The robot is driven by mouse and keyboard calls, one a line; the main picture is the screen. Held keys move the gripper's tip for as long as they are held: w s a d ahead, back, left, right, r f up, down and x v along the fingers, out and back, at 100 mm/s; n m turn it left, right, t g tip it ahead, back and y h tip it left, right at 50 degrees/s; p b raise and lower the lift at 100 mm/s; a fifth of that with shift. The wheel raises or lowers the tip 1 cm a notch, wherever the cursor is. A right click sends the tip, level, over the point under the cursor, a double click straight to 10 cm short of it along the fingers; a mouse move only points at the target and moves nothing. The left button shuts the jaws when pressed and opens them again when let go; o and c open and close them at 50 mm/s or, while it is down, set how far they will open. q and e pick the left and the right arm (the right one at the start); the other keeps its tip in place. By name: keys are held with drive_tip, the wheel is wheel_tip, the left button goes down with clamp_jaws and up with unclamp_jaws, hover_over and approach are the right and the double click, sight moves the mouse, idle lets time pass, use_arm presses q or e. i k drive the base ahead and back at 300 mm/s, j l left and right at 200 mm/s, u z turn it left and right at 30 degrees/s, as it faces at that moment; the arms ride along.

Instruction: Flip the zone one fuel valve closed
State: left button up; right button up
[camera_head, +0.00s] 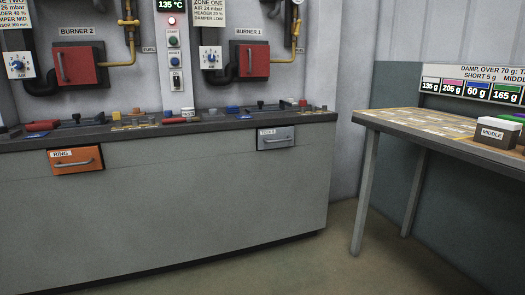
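The zone one sign (209,12) hangs on the back wall above the Burner 1 box (254,60), which has a red door with a handle. A yellow pipe (295,45) rises from the right of this box. A dark valve fitting (297,12) sits on that pipe at the top edge of the picture. It is small and partly cut off, so I cannot tell how its handle is set. A zone one air dial (210,57) is left of the box. Neither of my grippers is in view.
A long grey counter (180,185) with tools and small blocks on top stands below the wall. It has an orange drawer (76,160) and a grey drawer (276,138). A table (440,128) with a labelled box (497,133) is at right. Floor between is clear.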

sight(300, 21)
drive_tip(key=i+z, duration=0.15)
drive_tip(key=i, duration=0.35)
drive_tip(key=i+j+z, duration=0.1)
drive_tip(key=i, duration=0.35)
drive_tip(key=i+j+z, duration=0.15)
drive_tip(key=i, duration=0.35)
drive_tip(key=i+l+z, duration=0.3)
drive_tip(key=i+l, duration=0.15)
drive_tip(key=l, duration=0.25)
drive_tip(key=i+l+z, duration=0.35)
drive_tip(key=l, duration=0.25)
drive_tip(key=i, duration=0.1)
